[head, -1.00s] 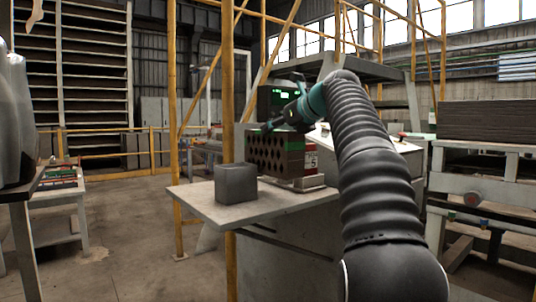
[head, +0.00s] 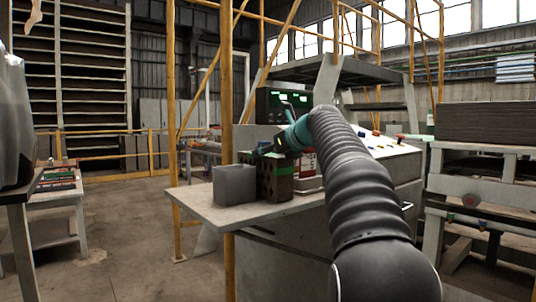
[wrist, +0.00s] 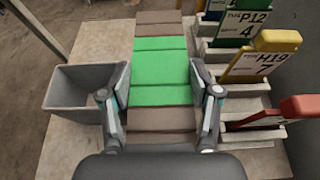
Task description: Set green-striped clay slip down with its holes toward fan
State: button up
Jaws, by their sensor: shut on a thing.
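The green-striped clay slip (head: 276,185) is a dark brown block with a green band, and dark holes show on its face in the head view. In the wrist view the slip (wrist: 160,72) runs lengthwise between my fingers, brown at both ends and bright green in the middle. My gripper (wrist: 162,105) is shut on its sides. In the head view my gripper (head: 270,150) is at the slip's top. The slip is low at the table, beside the grey box; I cannot tell whether it touches the surface. I cannot make out a fan.
On the right are trays with green, yellow (wrist: 262,58) and red tagged cards. The table (head: 205,205) has bare surface at its left front. A yellow post (head: 228,100) stands near.

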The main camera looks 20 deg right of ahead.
dwell(0.4)
jog(key=o, duration=1.3)
jog(key=shift+f, duration=0.1)
jog(key=v, duration=1.2)
jog(key=shift+s, duration=0.1)
